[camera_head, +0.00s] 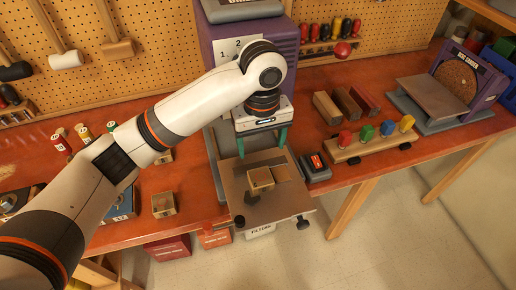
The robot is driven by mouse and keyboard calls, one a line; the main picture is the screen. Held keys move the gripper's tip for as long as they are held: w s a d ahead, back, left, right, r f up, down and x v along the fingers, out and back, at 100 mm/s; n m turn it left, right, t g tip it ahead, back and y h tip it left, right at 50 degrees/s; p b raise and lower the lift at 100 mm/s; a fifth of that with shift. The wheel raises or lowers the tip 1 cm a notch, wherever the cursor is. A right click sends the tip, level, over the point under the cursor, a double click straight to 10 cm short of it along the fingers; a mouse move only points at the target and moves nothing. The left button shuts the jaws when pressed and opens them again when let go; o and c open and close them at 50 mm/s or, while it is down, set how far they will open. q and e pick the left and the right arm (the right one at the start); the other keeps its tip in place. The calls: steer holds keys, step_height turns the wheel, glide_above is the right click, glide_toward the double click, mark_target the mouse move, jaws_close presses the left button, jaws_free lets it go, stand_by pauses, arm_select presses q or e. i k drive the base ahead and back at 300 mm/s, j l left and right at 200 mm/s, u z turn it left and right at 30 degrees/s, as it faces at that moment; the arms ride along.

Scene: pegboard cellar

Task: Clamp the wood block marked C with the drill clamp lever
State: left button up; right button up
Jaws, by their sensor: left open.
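My left gripper (262,151) hangs over the drill press table (292,203), its two green fingers apart with nothing seen between them. A small light wood block (260,180) sits on that table just below the fingers; no letter on it is readable. Another small wood block (163,204) stands on the bench to the left. The purple drill press (207,52) rises behind my arm, which hides much of it. I cannot make out the clamp lever for certain; a dark shape (251,199) lies in front of the block. My right gripper is out of view.
A red-buttoned switch box (315,165) sits right of the table. Beyond it are a rack with coloured knobs (376,140), wood pieces (347,103) and a disc sander (450,85). A red ball (343,49) shows near the pegboard. Spools (84,132) stand at left.

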mark_target(240, 221)
steer(key=k+l, duration=0.2)
steer(key=k, duration=0.2)
steer(key=k+l, duration=0.15)
steer(key=k, duration=0.25)
steer(key=u, duration=0.05)
